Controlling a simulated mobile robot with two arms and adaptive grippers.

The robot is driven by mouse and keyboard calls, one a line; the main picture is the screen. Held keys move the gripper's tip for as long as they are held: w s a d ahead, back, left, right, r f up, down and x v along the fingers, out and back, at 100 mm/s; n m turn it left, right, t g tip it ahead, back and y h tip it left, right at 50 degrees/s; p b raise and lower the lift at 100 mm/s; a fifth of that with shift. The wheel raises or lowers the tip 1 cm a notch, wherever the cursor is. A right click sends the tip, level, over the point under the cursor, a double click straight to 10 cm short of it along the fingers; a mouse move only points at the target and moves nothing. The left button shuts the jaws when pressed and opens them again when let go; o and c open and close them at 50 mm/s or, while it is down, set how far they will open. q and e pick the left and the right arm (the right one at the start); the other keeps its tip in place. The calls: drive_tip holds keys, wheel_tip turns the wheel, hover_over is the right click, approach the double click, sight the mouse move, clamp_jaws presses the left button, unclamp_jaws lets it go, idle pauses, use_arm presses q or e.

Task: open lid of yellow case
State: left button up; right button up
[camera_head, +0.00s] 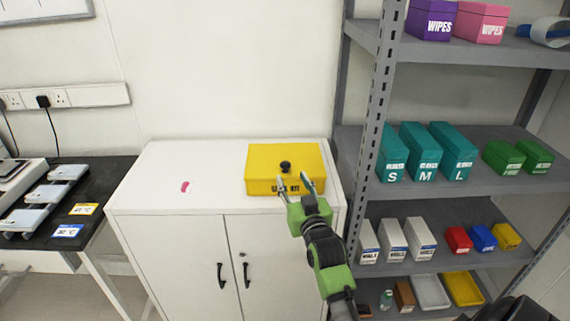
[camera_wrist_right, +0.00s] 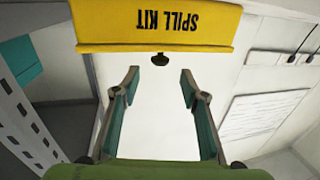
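The yellow case (camera_head: 259,171) sits on top of the white cabinet, near its right end, with its lid shut. A black knob (camera_head: 286,166) stands on the lid. My right gripper (camera_head: 301,181) is open in front of the case, over its front edge in the head view. In the right wrist view, the case (camera_wrist_right: 225,22) shows upside down with the words SPILL KIT, and the black knob (camera_wrist_right: 160,59) lies beyond the open, empty fingertips (camera_wrist_right: 160,78). My left gripper is not in view.
The white cabinet (camera_head: 160,205) has free top space left of the case, with a small pink item (camera_head: 185,187) on it. A grey shelf rack (camera_head: 378,115) with boxes stands close on the right. A black table (camera_head: 105,185) with devices is at the left.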

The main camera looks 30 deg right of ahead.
sight(287, 168)
drive_tip(key=x, duration=0.9)
drive_tip(key=shift+p, duration=0.3)
clamp_jaws()
